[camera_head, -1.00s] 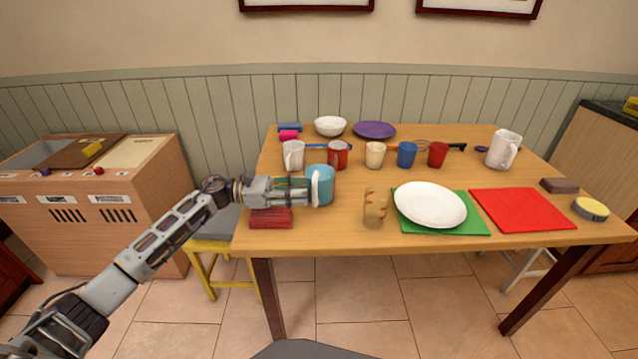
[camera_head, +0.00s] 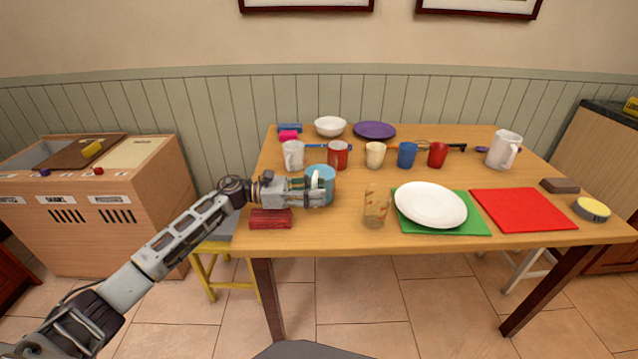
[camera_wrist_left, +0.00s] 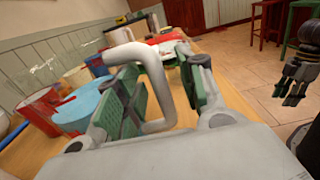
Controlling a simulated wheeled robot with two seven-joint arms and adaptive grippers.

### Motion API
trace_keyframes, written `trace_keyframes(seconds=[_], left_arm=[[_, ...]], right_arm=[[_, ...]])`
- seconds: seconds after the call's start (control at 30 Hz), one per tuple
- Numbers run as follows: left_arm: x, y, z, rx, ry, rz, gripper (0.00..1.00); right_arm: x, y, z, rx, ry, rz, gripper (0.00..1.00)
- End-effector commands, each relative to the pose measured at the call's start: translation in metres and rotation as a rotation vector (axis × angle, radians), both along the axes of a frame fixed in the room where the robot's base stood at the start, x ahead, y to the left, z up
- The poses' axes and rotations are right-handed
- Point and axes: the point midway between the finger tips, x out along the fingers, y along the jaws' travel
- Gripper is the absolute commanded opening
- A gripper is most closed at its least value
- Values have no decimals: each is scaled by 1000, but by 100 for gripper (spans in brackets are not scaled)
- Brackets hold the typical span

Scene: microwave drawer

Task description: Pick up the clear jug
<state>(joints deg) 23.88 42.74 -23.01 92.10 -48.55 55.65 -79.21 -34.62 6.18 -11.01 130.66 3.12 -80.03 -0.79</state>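A light-blue jug (camera_head: 325,175) with a white handle stands on the left part of the table; I cannot tell whether it is see-through. My left gripper (camera_head: 322,192) is at its near side, partly covering it. In the left wrist view the white handle (camera_wrist_left: 158,85) passes between the spread green-padded fingers of my left gripper (camera_wrist_left: 165,95), which is open around it. The jug's blue body (camera_wrist_left: 85,106) shows behind the left finger. My right gripper (camera_wrist_left: 292,82) shows at the right edge of the wrist view, clear of the table; its opening is unclear.
A red block (camera_head: 270,219) lies just below my left gripper. A patterned glass (camera_head: 376,206) and a white plate (camera_head: 430,204) stand to the right. Several mugs and cups, including a white mug (camera_head: 293,155) and a red mug (camera_head: 338,154), stand behind. A white pitcher (camera_head: 503,149) is far right.

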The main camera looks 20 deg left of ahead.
Motion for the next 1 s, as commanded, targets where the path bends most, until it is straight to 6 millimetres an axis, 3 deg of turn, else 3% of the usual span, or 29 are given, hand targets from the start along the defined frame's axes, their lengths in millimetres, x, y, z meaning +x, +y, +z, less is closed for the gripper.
trace_keyframes(seconds=[0.03,0.3,1.0], left_arm=[[0,0,0,0,0,0,31],[0,0,0,0,0,0,0],[0,0,6,-2,-5,0,0]], right_arm=[[1,0,0,0,-1,0,40],[6,0,2,-1,-10,0,40],[-3,0,-1,0,7,0,40]])
